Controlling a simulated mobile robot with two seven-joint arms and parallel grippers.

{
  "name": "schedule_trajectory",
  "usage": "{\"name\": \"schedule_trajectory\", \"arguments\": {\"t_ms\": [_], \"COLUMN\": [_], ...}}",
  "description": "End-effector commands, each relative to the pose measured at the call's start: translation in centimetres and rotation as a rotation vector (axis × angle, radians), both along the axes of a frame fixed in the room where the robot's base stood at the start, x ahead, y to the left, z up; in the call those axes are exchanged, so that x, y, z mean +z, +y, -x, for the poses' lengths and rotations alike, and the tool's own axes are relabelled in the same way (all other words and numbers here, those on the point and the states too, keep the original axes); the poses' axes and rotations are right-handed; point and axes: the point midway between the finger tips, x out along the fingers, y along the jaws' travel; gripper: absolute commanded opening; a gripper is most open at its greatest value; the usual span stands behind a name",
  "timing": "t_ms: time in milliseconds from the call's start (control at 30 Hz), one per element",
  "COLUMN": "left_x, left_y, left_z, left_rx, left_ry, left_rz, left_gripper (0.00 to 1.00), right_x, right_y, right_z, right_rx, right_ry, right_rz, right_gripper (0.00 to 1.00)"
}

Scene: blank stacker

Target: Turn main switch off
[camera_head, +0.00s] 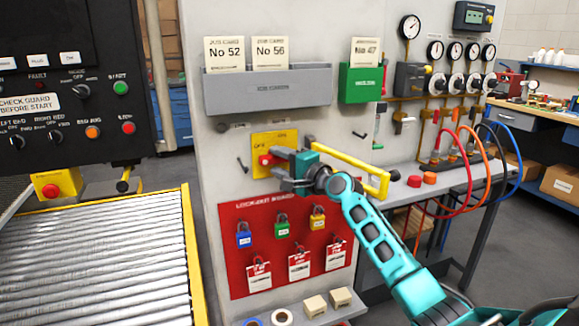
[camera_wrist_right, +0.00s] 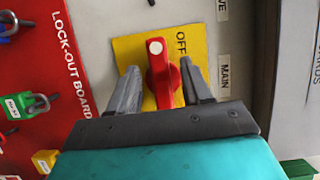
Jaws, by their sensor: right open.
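The main switch is a red turning handle (camera_head: 265,160) on a yellow plate (camera_head: 262,141) marked OFF, on the grey panel. In the right wrist view the red handle (camera_wrist_right: 158,75) has a white dot at one end, and the OFF word lies beside it on the yellow plate (camera_wrist_right: 130,52). My right gripper (camera_wrist_right: 160,68) is open, with one finger on each side of the handle. I see no clear contact. In the head view my right gripper (camera_head: 283,167) covers part of the plate. My left gripper is not in view.
Below the switch is a red lock-out board (camera_head: 230,272) with padlocks and tags. A yellow bar handle (camera_head: 345,157) shows right of the gripper. Above are a grey card holder (camera_head: 268,88) and a green one (camera_head: 361,84). Gauges and coloured hoses stand to the right.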

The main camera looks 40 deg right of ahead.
Motion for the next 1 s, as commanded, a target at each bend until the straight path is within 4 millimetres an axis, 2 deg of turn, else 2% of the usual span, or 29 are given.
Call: {"name": "schedule_trajectory", "arguments": {"t_ms": [167, 500, 700, 1000], "left_x": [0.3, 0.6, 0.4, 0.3], "left_y": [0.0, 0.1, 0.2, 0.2], "left_z": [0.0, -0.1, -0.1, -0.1], "left_rx": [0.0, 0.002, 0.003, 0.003], "left_ry": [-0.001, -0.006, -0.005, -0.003], "left_rz": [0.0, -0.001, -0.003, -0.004], "left_gripper": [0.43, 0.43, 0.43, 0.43], "right_x": [0.0, -0.1, -0.1, 0.1], "right_y": [-0.3, -1.3, -1.8, -2.0], "right_z": [1.8, 8.1, 11.0, 12.6], "right_rx": [0.0, 0.0, 0.0, -0.001], "right_ry": [0.002, 0.004, 0.004, 0.002], "right_rz": [0.002, 0.004, 0.003, 0.002], "right_gripper": [0.49, 0.49, 0.49, 0.49]}}
